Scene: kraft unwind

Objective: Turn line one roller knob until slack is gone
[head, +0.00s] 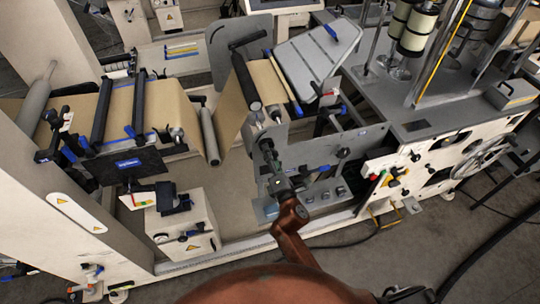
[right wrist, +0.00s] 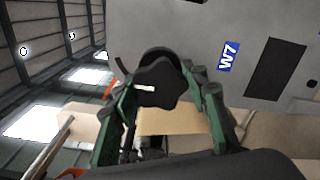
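The dark lobed roller knob (right wrist: 158,85) sits against a grey plate in the right wrist view. My right gripper (right wrist: 161,80) has its green fingers on opposite sides of the knob, with no clear gap at the tips. In the head view this gripper (head: 268,160) reaches up to the machine's front side, below the rollers, and hides the knob there. The brown kraft web (head: 178,107) runs from the left, dips to a low grey roller (head: 210,137) and rises to a dark roller (head: 246,82). My left gripper is out of view.
A blue W7 label (right wrist: 229,56) is on the grey plate beside the knob. A white control box (head: 185,225) stands below the web. A white panel with knobs and a handwheel (head: 483,148) is to the right. Open grey floor (head: 380,250) lies in front of the machine.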

